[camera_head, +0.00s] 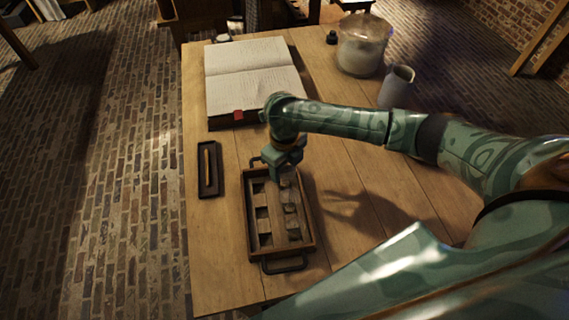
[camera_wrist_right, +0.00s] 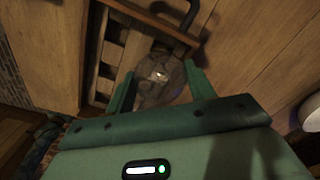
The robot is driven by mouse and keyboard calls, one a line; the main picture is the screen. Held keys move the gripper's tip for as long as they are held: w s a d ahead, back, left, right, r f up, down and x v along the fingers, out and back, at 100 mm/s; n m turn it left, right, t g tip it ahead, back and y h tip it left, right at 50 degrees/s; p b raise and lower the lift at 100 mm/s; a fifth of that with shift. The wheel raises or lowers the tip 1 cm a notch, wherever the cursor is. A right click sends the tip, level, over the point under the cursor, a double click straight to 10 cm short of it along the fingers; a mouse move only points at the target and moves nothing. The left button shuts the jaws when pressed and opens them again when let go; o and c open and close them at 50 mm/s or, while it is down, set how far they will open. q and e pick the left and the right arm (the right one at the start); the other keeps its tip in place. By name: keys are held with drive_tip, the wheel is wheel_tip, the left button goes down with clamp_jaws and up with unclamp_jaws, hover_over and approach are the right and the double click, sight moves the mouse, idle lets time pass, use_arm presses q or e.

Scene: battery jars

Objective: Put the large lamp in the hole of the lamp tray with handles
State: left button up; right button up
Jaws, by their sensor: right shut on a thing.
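The wooden lamp tray (camera_head: 248,232) lies on the table with a dark handle at its near and far ends. It has two columns of holes, and small pale pieces show in the right column. My right gripper (camera_head: 286,178) is over the tray's far right part, pointing down, and is shut on the large lamp (camera_wrist_right: 160,76), a clear, rounded glass thing. My left gripper is not in view.
An open book (camera_head: 252,75) lies beyond the tray. A small dark tray (camera_head: 203,185) with a thin rod is at the left. A glass jar (camera_head: 362,45) and a grey cup (camera_head: 397,87) stand at the back right. The table right of the tray is bare.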

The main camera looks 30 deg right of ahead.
drive_tip(key=o, duration=1.2)
drive_tip(key=shift+c, duration=0.2)
wheel_tip(320, 180, up, 16)
drive_tip(key=p, duration=0.6)
drive_tip(key=shift+r+p, duration=0.15)
drive_tip(key=shift+p, duration=0.2)
drive_tip(key=shift+s, duration=0.1)
